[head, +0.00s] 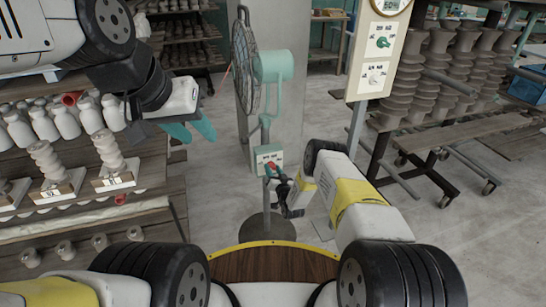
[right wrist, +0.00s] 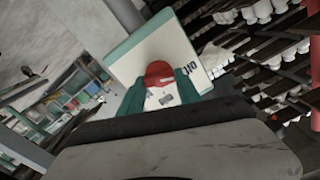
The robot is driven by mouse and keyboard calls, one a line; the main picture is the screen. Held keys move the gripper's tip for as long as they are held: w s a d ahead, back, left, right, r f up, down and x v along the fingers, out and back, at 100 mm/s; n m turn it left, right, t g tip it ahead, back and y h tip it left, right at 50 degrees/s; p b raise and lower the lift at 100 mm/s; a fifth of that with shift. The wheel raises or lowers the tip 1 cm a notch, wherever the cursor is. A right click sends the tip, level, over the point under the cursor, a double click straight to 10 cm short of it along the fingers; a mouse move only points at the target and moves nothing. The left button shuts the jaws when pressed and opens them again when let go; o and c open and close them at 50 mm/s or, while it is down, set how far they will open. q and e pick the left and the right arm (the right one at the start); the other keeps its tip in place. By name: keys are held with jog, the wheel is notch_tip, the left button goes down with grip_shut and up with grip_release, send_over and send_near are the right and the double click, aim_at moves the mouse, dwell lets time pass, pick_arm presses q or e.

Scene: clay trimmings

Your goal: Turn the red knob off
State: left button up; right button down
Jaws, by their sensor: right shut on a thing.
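The red knob (head: 269,165) is on a small white panel (head: 265,153) with a teal edge, on the stand of a teal fan (head: 272,67). In the right wrist view the red knob (right wrist: 158,70) sits between the two teal fingers of my right gripper (right wrist: 160,90), which is shut on it. In the head view my right gripper (head: 273,173) reaches the panel from the lower right and partly covers it. Dark marks on the panel (right wrist: 192,70) are too small to read surely. My left gripper (head: 198,128) is open and empty, left of the fan stand.
A tall board (head: 378,60) with a green knob (head: 383,42) and a pale knob (head: 375,77) stands right of the fan. Shelves of white clay pieces (head: 66,122) fill the left. Brown stacked pieces (head: 435,50) stand on the right. Grey floor (head: 220,180) is clear around the stand.

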jog(key=c, duration=0.8)
grip_release()
jog(key=shift+c, duration=0.2)
jog(key=v, duration=0.7)
jog(key=shift+s+d, duration=0.15)
jog(key=shift+s, duration=0.2)
jog(key=shift+s, duration=0.1)
